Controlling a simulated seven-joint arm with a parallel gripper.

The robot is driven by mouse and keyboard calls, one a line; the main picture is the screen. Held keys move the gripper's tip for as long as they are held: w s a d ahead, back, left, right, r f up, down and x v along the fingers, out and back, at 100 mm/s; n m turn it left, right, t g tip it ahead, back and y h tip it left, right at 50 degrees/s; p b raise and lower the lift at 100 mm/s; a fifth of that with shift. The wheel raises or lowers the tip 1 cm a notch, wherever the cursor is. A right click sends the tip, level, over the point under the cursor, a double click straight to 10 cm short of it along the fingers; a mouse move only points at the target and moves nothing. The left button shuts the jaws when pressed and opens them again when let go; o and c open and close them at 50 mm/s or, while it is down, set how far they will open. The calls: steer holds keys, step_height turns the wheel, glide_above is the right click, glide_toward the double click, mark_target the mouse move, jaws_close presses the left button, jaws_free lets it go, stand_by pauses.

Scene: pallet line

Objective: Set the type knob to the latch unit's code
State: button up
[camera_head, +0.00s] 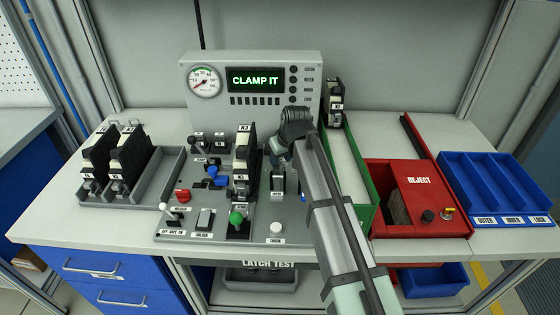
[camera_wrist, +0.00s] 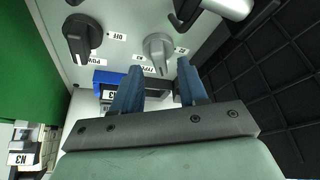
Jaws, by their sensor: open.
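The grey type knob (camera_wrist: 158,48) shows in the wrist view, on a pale panel with a small TYPE label and letter marks around it. Its pointer is toward the bottom of that picture, near my fingers. My gripper (camera_wrist: 160,66) is open, its two blue fingertips on either side of the knob's lower end; contact cannot be told. In the head view my gripper (camera_head: 275,148) is over the right part of the test panel and hides what lies behind it. The black latch unit (camera_head: 243,170) stands upright in the panel; its code label is too small to read surely.
A dark power knob (camera_wrist: 82,38) is left of the type knob. The display (camera_head: 255,79) reads CLAMP IT. Units in a grey rack (camera_head: 150,195) are left; the red reject box (camera_head: 412,174) and blue bin (camera_head: 497,187) are right.

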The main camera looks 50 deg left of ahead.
steer(key=shift+x, duration=1.2)
jaws_close()
